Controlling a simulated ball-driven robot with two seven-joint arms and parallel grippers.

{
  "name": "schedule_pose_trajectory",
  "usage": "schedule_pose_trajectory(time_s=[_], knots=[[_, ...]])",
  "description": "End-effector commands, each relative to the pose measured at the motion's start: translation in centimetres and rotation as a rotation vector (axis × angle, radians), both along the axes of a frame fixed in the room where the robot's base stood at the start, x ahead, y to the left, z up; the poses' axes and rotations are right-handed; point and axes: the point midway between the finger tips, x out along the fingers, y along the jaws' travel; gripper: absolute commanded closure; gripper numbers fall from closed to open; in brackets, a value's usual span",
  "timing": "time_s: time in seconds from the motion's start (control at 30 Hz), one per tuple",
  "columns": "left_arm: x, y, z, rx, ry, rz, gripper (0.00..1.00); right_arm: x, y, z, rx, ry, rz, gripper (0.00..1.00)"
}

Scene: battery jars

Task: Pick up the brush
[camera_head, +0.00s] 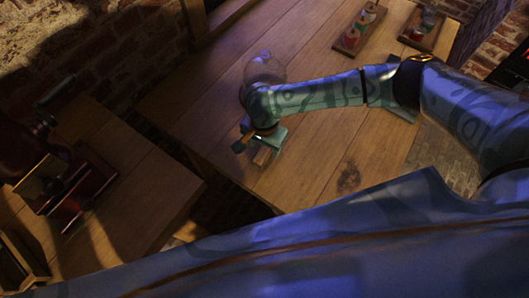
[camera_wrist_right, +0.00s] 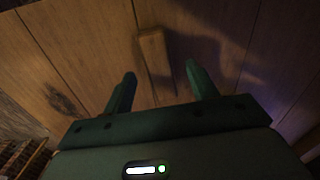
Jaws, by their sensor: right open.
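A small wooden block-like piece, which looks like the brush (camera_head: 262,156), lies on the wooden table (camera_head: 310,165). It also shows in the right wrist view (camera_wrist_right: 153,48), just past the fingertips and roughly centred between them; its bristles cannot be made out. My right gripper (camera_head: 258,141) is open and empty, pointing down at the table close to the brush. In the right wrist view its two green fingers (camera_wrist_right: 160,69) stand wide apart. I cannot tell whether a finger touches the brush. My left gripper is not in view.
A clear rounded glass vessel (camera_head: 265,67) stands right behind my right wrist. A wooden rack (camera_head: 349,41) with colored items and a small tray (camera_head: 423,43) sit at the far end. A dark red apparatus (camera_head: 22,140) is at the left. The table's left part is clear.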

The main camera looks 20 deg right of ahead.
Motion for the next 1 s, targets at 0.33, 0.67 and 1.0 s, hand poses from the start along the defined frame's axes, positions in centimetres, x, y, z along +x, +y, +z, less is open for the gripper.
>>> schedule_pose_trajectory(time_s=[0.33,0.67,1.0], knots=[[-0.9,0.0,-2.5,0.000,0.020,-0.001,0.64,0.3,-0.4,-3.9,-0.001,0.001,-0.001,0.42],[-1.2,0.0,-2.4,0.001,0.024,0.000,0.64,0.3,-0.4,-3.8,-0.001,0.001,-0.001,0.91],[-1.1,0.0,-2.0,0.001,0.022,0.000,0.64,0.3,-0.4,-3.2,-0.001,0.000,-0.001,0.91]])
